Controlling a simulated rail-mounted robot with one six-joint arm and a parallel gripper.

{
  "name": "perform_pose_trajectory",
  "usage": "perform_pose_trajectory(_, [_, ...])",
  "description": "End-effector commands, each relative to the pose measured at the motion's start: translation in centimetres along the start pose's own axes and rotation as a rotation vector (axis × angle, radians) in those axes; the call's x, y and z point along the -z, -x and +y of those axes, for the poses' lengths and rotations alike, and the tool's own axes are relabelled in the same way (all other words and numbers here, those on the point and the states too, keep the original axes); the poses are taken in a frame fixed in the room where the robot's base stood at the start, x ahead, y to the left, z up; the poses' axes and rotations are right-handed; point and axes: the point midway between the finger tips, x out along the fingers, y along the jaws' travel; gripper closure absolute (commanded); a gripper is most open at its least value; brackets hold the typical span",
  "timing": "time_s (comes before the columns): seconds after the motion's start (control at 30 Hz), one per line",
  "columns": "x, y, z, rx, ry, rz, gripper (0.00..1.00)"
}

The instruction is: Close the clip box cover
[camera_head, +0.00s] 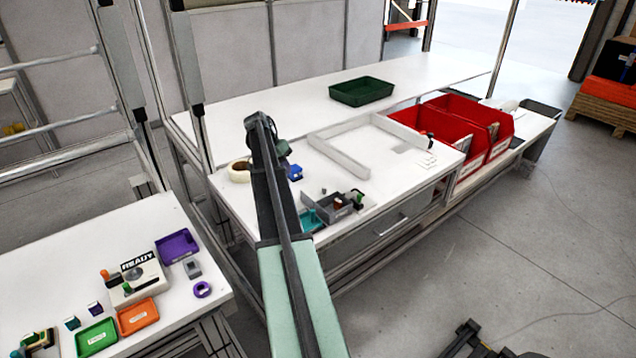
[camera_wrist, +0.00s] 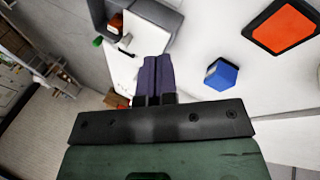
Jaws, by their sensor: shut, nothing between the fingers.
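My gripper (camera_wrist: 156,60) shows in the wrist view with its two purple fingers side by side, shut and empty. In the head view its dark green body (camera_head: 283,147) is at the end of my arm, above the white worktable. A small blue box (camera_wrist: 221,74) lies to the right of the fingers, apart from them; it also shows in the head view (camera_head: 295,173). A grey open-topped box (camera_head: 338,207) stands near the table's front edge; part of it shows beyond the fingertips in the wrist view (camera_wrist: 155,18). I cannot tell which is the clip box, nor its cover's position.
A teal bin (camera_head: 312,220) adjoins the grey box. A tape roll (camera_head: 239,171) lies at the table's left. A low white frame (camera_head: 341,157) lies behind, with red bins (camera_head: 462,122) to the right. An orange-and-black object (camera_wrist: 284,25) is at the wrist view's upper right.

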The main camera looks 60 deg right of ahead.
Motion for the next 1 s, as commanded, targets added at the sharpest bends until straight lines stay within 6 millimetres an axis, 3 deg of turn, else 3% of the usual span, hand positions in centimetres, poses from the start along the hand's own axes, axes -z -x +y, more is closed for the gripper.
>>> perform_pose_trajectory(0.03, [6.2,-0.1,-0.3,-0.072,-0.176,0.001,1.0])
perform_pose_trajectory(0.1, [7.9,0.6,-0.6,-0.146,-0.367,0.03,1.0])
perform_pose_trajectory(0.27, [7.2,0.7,0.5,-0.191,-0.578,0.055,1.0])
perform_pose_trajectory(0.57, [7.0,-0.7,0.5,-0.187,-0.59,0.055,1.0])
perform_pose_trajectory(1.0, [6.8,-9.8,1.9,-0.186,-0.587,0.054,1.0])
